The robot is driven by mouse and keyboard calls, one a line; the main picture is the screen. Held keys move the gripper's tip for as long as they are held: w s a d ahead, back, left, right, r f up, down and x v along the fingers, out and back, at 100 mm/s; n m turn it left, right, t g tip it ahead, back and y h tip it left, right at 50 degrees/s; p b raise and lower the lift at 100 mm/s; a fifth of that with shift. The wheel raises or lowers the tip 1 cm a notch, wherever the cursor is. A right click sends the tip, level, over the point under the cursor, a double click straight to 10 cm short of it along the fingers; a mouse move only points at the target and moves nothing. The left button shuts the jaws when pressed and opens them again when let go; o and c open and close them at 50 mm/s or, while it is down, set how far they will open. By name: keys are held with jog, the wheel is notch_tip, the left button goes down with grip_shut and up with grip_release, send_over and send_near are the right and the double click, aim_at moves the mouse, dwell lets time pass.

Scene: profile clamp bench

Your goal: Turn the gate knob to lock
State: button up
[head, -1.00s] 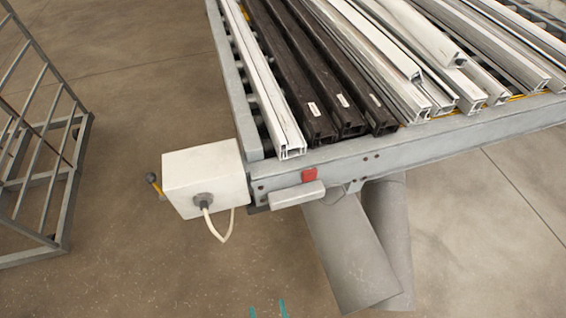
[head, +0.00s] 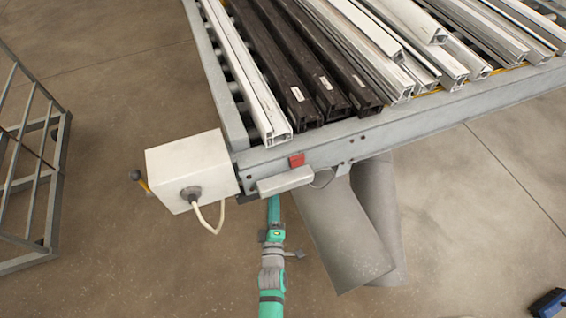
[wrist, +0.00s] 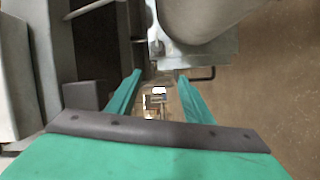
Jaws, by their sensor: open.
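The bench (head: 400,128) is a grey roller frame with its near corner at the picture's middle left. A dark ball on a yellow stem (head: 135,176) sticks out left of the white box (head: 190,168); it looks like a knob, but I cannot tell whether it is the gate knob. A red block (head: 297,160) and a pale bar (head: 285,181) sit on the bench's front. My gripper (head: 273,207) reaches up beside the bar, its tips partly hidden near the frame's edge. In the wrist view, my gripper (wrist: 160,76) has its teal fingers apart, with nothing held between them.
White and black profiles (head: 300,75) lie on the rollers. A pale cable (head: 205,217) loops below the box. Wide grey legs (head: 345,235) stand right of my arm. A metal rack (head: 45,180) is at the left, and a blue thing (head: 548,303) at lower right. Floor between is clear.

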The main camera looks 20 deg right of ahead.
jog(key=w+d+n, duration=0.1)
jog(key=w+d, duration=0.3)
jog(key=w, duration=0.3)
jog(key=w+d+n, duration=0.1)
jog(key=w+d, duration=0.3)
jog(key=w, duration=0.3)
jog(key=shift+w+d+h, duration=0.2)
jog(key=shift+d+h, duration=0.1)
jog(key=c, duration=1.1)
